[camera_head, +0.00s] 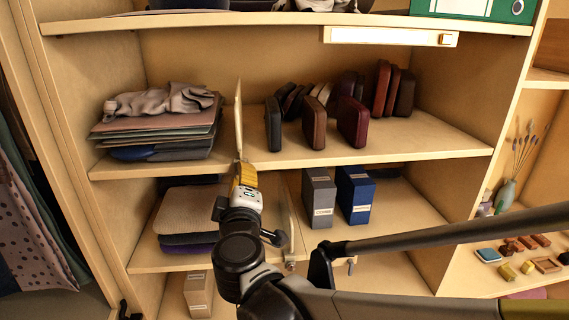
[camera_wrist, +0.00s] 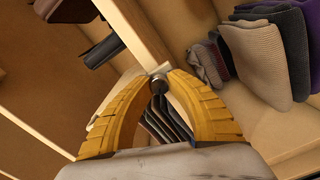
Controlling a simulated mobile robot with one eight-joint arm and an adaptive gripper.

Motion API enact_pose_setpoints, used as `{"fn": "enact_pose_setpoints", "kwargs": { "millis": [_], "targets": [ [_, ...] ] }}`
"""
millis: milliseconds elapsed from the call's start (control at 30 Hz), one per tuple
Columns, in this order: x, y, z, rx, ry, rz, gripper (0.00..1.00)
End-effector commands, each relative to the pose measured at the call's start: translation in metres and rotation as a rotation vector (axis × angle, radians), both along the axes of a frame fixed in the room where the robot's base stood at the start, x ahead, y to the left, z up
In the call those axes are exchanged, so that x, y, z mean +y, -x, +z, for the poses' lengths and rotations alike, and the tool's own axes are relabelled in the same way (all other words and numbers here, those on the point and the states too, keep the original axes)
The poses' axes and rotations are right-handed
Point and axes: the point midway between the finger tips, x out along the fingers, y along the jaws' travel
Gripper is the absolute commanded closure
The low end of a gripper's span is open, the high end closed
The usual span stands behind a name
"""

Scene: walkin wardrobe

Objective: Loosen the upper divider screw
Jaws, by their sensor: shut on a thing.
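The upper divider (camera_head: 238,118) is a thin pale wooden panel standing upright on the middle shelf, its front edge toward me. My gripper (camera_head: 241,168) is at the lower front of this divider, and its white and yellow body hides the screw in the head view. In the wrist view the upper divider screw (camera_wrist: 159,84) is a small dark metal knob at the end of a pale wooden edge (camera_wrist: 140,30). The yellow fingertips of my gripper (camera_wrist: 158,76) are shut on it from both sides.
Folded clothes (camera_head: 160,130) lie left of the divider, and several dark wallets or cases (camera_head: 318,122) stand to its right. Below are grey (camera_head: 319,195) and blue (camera_head: 354,195) boxes and a lower divider screw (camera_head: 290,266). The middle shelf's front right is clear.

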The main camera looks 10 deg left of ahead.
Motion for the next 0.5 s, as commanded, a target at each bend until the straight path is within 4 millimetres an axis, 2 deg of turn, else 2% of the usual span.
{"fn": "enact_pose_setpoints", "kwargs": {
  "millis": [500],
  "targets": [
    [0.0003,0.0,-0.0016,-0.114,0.476,0.0,1.0]
  ]
}}
